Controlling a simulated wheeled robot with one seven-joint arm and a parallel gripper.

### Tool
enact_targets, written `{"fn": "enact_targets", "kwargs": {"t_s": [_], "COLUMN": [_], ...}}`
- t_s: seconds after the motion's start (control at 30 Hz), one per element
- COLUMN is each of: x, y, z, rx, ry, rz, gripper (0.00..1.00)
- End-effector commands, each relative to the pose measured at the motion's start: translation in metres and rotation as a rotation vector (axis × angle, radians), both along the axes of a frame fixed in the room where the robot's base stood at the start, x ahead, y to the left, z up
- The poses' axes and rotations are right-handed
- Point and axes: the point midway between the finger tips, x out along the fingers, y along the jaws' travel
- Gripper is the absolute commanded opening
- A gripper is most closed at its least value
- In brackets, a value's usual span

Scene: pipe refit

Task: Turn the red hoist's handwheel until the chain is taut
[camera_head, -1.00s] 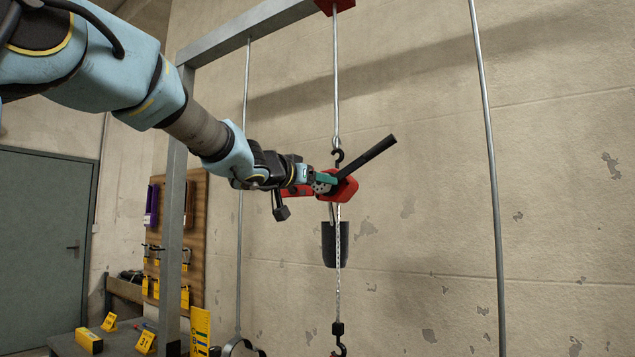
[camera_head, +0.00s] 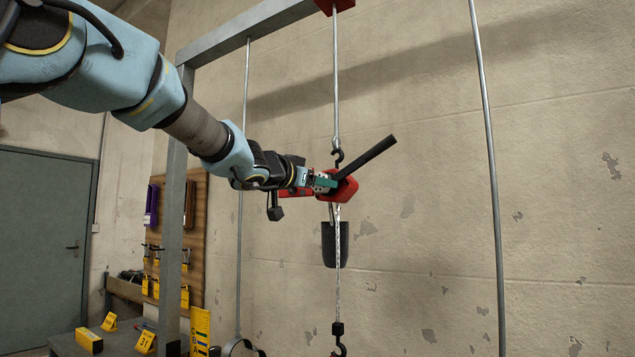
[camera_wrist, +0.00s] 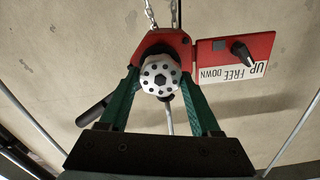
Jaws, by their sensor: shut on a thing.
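The red hoist (camera_head: 348,192) hangs from a hook on a rod, with its black lever (camera_head: 367,157) pointing up and right. In the wrist view the white handwheel (camera_wrist: 160,76) with black dots sits on the front of the hoist body (camera_wrist: 165,42). My gripper (camera_head: 324,183) has its green fingers on both sides of the handwheel, shut on it; they also show in the wrist view (camera_wrist: 161,88). The chain (camera_head: 338,285) hangs straight below the hoist to a black hook block (camera_head: 338,329). I cannot tell what the hook bears.
A selector plate (camera_wrist: 236,62) marked UP, FREE, DOWN juts from the hoist. A black chain container (camera_head: 335,246) hangs under it. Grey rods (camera_head: 488,140) hang either side. A frame post (camera_head: 173,230), a tool board (camera_head: 197,240) and a bench (camera_head: 68,345) stand at left.

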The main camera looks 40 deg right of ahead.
Motion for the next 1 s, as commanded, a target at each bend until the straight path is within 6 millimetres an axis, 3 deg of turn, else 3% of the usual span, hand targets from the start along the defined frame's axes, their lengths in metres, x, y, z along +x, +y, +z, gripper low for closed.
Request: {"fn": "enact_targets", "kwargs": {"t_s": [0.6,1.0], "x": [-0.0014,-0.0020], "y": [-0.0003,-0.0005], "z": [-0.0018,-0.0024], "rx": [0.146,0.214], "ry": [-0.555,-0.816], "rz": [0.001,0.000], "gripper": [0.09,0.09]}}
